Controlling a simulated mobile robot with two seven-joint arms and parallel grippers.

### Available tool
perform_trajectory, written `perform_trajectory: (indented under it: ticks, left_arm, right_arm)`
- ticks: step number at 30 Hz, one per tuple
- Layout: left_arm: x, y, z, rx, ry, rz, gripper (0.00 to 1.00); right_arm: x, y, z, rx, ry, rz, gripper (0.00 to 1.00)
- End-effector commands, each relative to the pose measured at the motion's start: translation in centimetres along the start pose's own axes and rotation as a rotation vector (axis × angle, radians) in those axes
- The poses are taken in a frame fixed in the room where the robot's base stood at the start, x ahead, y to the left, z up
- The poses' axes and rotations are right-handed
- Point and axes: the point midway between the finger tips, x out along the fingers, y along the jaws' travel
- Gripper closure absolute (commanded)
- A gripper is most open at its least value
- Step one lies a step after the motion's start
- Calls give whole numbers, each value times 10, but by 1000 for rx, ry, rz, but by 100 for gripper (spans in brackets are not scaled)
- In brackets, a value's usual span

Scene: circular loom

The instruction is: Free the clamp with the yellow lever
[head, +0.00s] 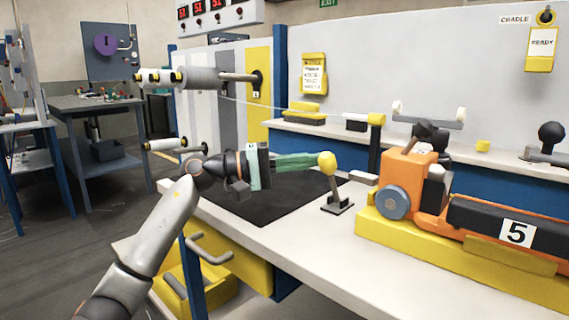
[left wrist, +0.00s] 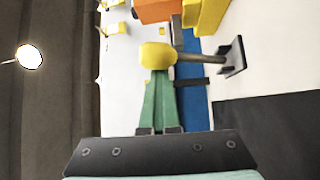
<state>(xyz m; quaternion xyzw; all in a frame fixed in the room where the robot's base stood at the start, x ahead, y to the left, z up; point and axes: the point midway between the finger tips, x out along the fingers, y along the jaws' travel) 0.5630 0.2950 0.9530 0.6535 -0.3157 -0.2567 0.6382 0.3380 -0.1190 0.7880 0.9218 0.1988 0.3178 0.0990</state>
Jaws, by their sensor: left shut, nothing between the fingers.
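The clamp is a small dark base (head: 337,206) on the white bench, with an upright lever ending in a yellow knob (head: 327,163). In the left wrist view the yellow knob (left wrist: 158,55) is just ahead of the fingertips, and its stem runs right to the dark base (left wrist: 233,56). My left gripper (head: 316,162) is shut with nothing between its green fingers. Its tips are at the left side of the knob, touching or very close; I cannot tell which. My right gripper is not in view.
An orange machine (head: 410,176) marked 5 sits in a yellow cradle (head: 390,235) to the right. A dark post with a yellow cap (head: 376,119) stands behind the clamp. A black mat (head: 255,205) lies left of it. A thin thread runs from the roller (head: 200,78) toward the post.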

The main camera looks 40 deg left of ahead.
Motion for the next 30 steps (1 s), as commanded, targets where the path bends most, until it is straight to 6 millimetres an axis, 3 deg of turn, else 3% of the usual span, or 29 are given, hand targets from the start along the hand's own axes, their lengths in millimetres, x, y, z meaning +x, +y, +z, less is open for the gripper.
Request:
perform_trajectory:
  ticks: [1,9,15,21,30]
  left_arm:
    - [-9,-1,4,1,-11,-7,100]
    - [-68,-2,1,1,-4,-7,100]
    - [-97,-2,0,-1,-2,-5,100]
    - [-110,-1,-1,1,-2,-4,100]
    - [-110,0,-1,0,-1,-3,100]
  right_arm:
    - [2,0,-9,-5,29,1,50]
    - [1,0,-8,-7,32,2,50]
    - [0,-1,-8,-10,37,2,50]
    - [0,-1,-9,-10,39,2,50]
    - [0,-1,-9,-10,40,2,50]
